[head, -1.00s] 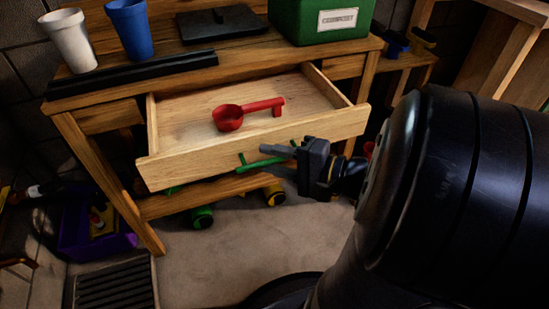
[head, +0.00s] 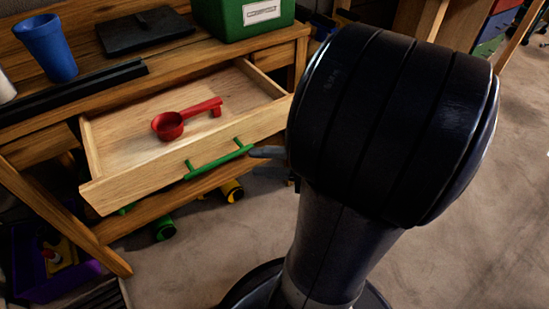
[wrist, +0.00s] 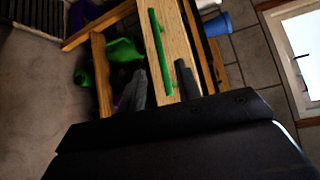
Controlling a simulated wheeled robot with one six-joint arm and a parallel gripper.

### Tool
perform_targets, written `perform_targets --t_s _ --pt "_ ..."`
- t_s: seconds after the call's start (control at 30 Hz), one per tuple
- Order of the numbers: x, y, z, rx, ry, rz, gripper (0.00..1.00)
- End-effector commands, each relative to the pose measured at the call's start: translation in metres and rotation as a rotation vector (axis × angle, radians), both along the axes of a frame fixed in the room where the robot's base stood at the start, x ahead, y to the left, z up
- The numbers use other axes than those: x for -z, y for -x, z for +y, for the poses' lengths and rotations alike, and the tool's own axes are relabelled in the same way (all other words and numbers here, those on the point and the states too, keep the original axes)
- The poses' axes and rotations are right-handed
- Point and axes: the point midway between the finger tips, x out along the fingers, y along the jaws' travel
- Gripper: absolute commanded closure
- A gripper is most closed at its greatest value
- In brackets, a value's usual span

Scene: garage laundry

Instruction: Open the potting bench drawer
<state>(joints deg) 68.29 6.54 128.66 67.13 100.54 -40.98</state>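The potting bench drawer (head: 190,162) is pulled well out, with its inside showing. Its green bar handle (head: 219,159) is on the front face and also shows in the wrist view (wrist: 160,52). A red scoop (head: 170,125) lies inside the drawer. My gripper (head: 266,160) is just right of the handle in the head view, partly hidden behind my arm. In the wrist view its two dark fingers (wrist: 162,85) are spread apart, with the handle beyond and between them. Nothing is held.
The bench top holds a blue cup (head: 46,48), a black tray (head: 145,30) and a green box (head: 245,18). A purple bin (head: 45,265) is on the floor at lower left. Floor (head: 205,260) in front of the drawer is clear.

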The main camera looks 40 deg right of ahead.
Motion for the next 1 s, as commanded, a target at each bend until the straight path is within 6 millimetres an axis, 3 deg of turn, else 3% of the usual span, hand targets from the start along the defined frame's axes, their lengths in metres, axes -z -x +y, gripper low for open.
perform_targets --t_s 0.3,1.0 --pt "-0.0025 0.0120 -0.0119 0.000 -0.001 -0.001 0.68" --pt "-0.0009 0.0086 -0.0081 -0.003 0.001 0.000 0.68"
